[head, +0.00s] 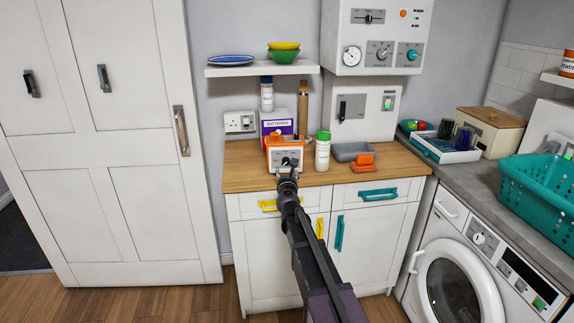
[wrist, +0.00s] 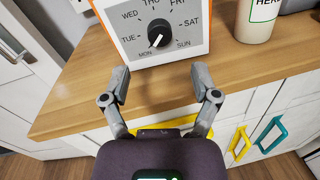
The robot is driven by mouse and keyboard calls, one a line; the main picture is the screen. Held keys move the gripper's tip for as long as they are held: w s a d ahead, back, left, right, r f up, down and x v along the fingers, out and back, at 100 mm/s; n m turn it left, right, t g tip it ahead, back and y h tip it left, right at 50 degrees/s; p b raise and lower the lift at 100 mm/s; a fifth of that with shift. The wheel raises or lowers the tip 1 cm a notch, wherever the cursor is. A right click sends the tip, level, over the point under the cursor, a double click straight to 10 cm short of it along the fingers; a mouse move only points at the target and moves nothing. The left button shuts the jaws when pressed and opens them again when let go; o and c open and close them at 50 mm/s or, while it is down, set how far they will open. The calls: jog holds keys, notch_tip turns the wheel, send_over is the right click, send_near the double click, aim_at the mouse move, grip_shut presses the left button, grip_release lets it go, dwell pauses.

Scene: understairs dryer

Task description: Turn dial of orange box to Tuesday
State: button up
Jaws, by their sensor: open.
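The orange box (head: 272,146) stands on the wooden counter in the head view. In the wrist view the box (wrist: 207,28) shows a grey face with day labels around a black dial (wrist: 159,31). The white mark on the dial points down and slightly left, towards MON. TUE (wrist: 131,38) is at the left of the dial, above MON. My gripper (wrist: 161,76) is open and empty, its two fingers spread in front of the box and below the dial, apart from it. In the head view my gripper (head: 288,173) partly covers the box's front.
A green-capped white bottle (head: 322,152) stands just right of the box. A purple-and-white carton (head: 277,122) and a brown bottle (head: 303,110) are behind. A grey tray (head: 350,151) and an orange item (head: 362,163) lie further right. The wooden counter's front edge (wrist: 65,125) lies below my fingers.

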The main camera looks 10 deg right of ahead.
aim_at(286, 162)
jog(key=shift+w+d, duration=0.25)
jog(key=shift+w, duration=1.5)
jog(key=shift+w+d, duration=0.2)
jog(key=shift+w, duration=1.5)
grip_shut()
jog(key=shift+d, duration=0.2)
jog(key=shift+a, duration=0.2)
